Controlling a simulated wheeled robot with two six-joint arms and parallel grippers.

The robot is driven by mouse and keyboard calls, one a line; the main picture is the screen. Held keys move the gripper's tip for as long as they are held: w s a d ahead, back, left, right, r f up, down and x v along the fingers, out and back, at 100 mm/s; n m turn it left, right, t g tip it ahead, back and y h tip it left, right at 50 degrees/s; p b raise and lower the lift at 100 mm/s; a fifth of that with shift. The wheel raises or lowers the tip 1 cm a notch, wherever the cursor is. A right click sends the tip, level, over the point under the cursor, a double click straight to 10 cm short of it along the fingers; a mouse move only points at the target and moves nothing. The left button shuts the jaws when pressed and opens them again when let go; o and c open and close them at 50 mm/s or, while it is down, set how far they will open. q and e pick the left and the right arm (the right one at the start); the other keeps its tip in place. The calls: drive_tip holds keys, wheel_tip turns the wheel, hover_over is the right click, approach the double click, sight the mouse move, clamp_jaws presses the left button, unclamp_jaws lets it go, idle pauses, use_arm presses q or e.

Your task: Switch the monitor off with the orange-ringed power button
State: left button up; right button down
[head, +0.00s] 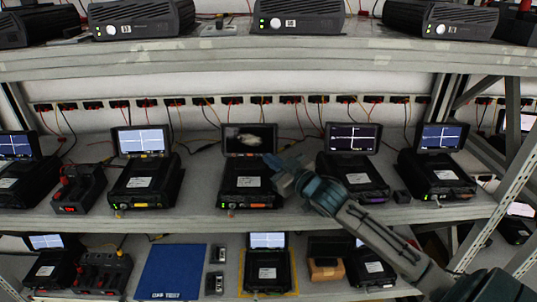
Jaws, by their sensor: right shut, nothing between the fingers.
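Several small monitors stand on black box units along the middle shelf. The central monitor (250,139) has a dark screen with a pale blurry shape on it. Its black unit (248,182) carries a white label and has an orange patch on its front edge. I cannot make out an orange-ringed power button; it is too small or hidden. My right gripper (273,166) is shut and empty. It reaches in from the lower right, and its tip appears beside the lower right corner of the central monitor. I cannot tell whether it touches. My left gripper is not in view.
Neighbouring monitors stand left (144,141) and right (353,138) of the central one. The upper shelf (225,57) holds several dark boxes. The lower shelf holds more units and a blue mat (170,270). Cables hang behind. A metal rack post (510,190) stands at the right.

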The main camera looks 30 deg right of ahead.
drive_tip(key=s+a+r+p, duration=0.2)
drive_tip(key=s+p, duration=0.1)
drive_tip(key=shift+s+a, duration=0.15)
drive_tip(key=shift+s, duration=0.1)
drive_tip(key=shift+s+a+r+p, duration=0.1)
drive_tip(key=shift+s+a+p, duration=0.2)
drive_tip(key=shift+s, duration=0.1)
